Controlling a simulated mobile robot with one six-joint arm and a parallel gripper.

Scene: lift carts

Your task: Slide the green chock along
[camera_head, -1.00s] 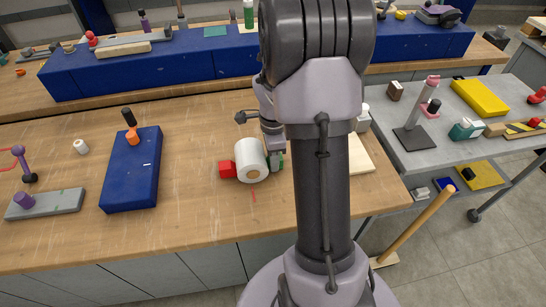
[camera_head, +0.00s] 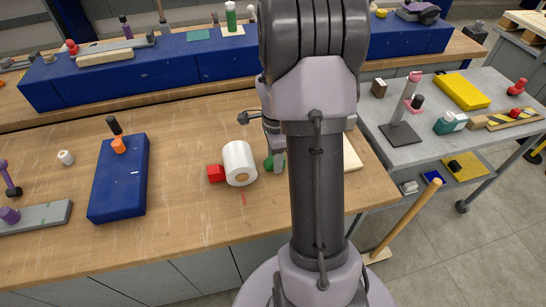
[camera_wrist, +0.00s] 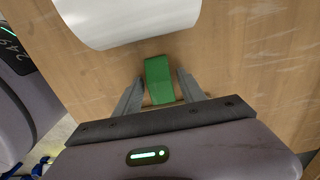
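The green chock (camera_wrist: 159,80) lies on the wooden bench top. In the wrist view it stands between the two fingers of my gripper (camera_wrist: 160,83), with a narrow gap on each side. The gripper is open and low over the bench. In the head view, part of the chock (camera_head: 268,163) shows just left of my gripper's visible finger (camera_head: 279,160), and my arm hides the rest. A white roll (camera_head: 240,163) lies on its side just left of the chock. The roll also shows in the wrist view (camera_wrist: 125,20), beyond the chock.
A blue block (camera_head: 118,180) with an orange and black tool stands left on the bench. A pale board (camera_head: 351,155) lies right of my arm. A grey cart (camera_head: 405,150) with several items stands at the right. The bench's front is clear.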

